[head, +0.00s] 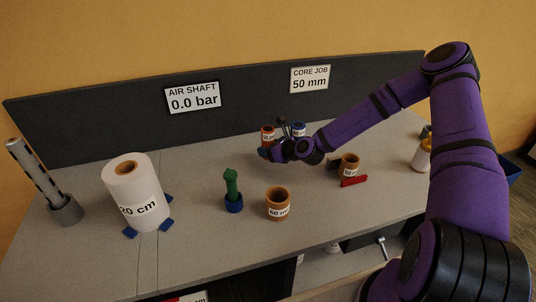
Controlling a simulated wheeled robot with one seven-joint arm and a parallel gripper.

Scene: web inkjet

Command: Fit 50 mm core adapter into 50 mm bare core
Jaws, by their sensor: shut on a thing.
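My gripper (268,152) is at the middle back of the bench. It is shut on a small dark blue piece, seemingly the core adapter, which is mostly hidden by the fingers and too small to read. A brown bare core (278,203) stands upright at the front middle, with its open top showing and a label that seems to read 50 mm. My gripper is behind this core and apart from it. Another brown core (349,164) stands to the right; its label is hard to read.
An orange-red labelled cylinder (268,133) and a blue-labelled one (298,130) stand just behind my gripper. A green tool in a blue cup (233,204), a white roll (134,195) and a metal shaft (40,176) stand left. A red bar (354,181) lies right.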

